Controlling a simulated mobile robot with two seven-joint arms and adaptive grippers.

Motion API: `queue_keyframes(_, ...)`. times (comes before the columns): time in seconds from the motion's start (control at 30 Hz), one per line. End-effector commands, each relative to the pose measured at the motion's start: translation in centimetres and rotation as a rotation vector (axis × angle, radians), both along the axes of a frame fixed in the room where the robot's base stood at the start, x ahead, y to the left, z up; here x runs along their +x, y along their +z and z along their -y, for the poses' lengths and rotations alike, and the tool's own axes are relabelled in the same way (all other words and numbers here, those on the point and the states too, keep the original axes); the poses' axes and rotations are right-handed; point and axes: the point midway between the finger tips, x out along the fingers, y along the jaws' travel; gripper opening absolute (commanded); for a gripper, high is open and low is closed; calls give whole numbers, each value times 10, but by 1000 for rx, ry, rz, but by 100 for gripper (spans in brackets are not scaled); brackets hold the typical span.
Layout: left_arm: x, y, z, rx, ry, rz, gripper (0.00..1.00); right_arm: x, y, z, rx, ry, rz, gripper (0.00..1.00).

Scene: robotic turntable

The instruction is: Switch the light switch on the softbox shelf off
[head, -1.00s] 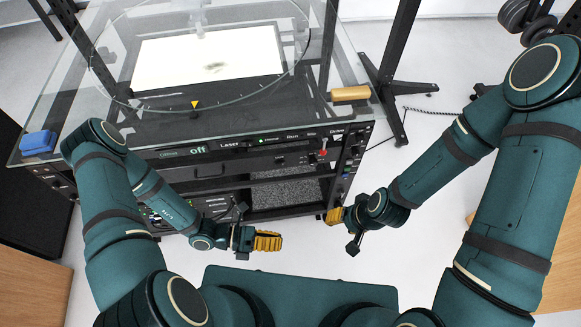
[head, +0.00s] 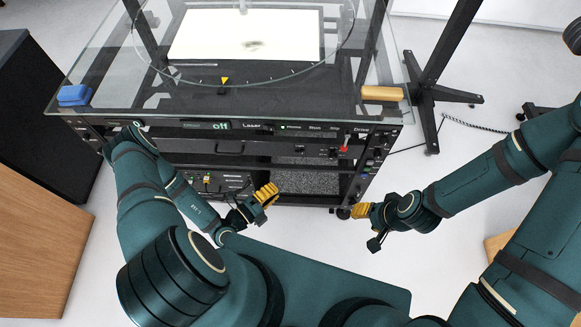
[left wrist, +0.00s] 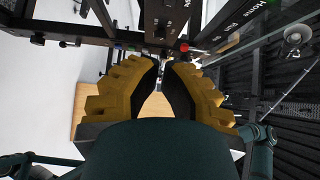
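The softbox shelf with its small switches appears to be the dark lower-left panel (head: 222,182) of the turntable rack in the head view. A small yellowish control (head: 207,180) shows on it, too small to read its position. My left gripper (head: 267,194), with yellow fingers, is in front of the rack, right of that panel and apart from it.
The glass tabletop (head: 130,97) overhangs the rack. A red knob (head: 344,149) sits on the upper front panel at right. A blue block (head: 74,95) and a wooden handle (head: 382,93) are at the glass corners. A black stand (head: 432,95) is at right.

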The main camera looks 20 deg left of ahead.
Motion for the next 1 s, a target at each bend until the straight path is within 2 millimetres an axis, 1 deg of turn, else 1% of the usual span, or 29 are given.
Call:
queue_keyframes(0.17,18,0,11,-1,-4,4,0,0,-3,0,0,0,1,47)
queue_keyframes(0.57,85,0,48,0,-5,4,0,2,-13,0,-1,-1,6,47)
queue_keyframes(0.7,105,-1,43,3,-3,3,0,3,-17,1,-2,-2,8,47)
queue_keyframes(0.8,115,-1,39,2,-2,2,0,4,-19,1,-2,-2,9,47)
queue_keyframes(1.0,124,0,37,0,-2,1,0,4,-21,1,-2,-3,10,47)
